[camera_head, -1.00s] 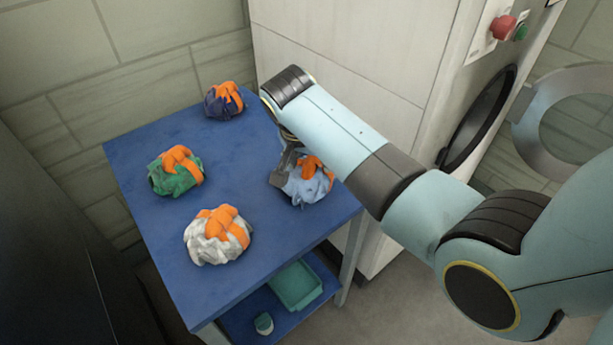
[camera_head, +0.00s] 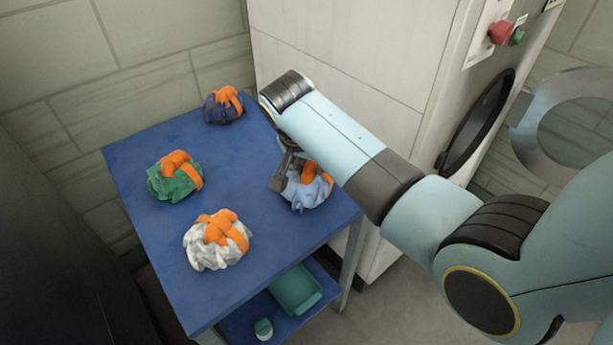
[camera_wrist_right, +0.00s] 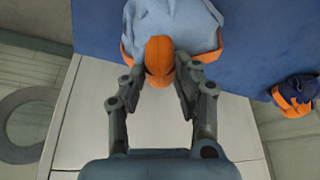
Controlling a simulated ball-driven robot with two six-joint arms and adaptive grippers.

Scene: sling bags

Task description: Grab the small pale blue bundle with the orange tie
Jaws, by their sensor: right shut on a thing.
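My right gripper (camera_head: 286,182) is at the bundle's near-arm side. In the wrist view its fingers (camera_wrist_right: 163,82) close in on both sides of the orange knot and are shut on it. My left gripper is not in view.
The blue table (camera_head: 140,225) also bears a dark blue bundle (camera_head: 215,112), a green one (camera_head: 165,185) and a white one (camera_head: 205,255), each with an orange tie. A teal tray (camera_head: 296,290) sits on the lower shelf. A pale machine (camera_head: 350,60) stands behind my arm.

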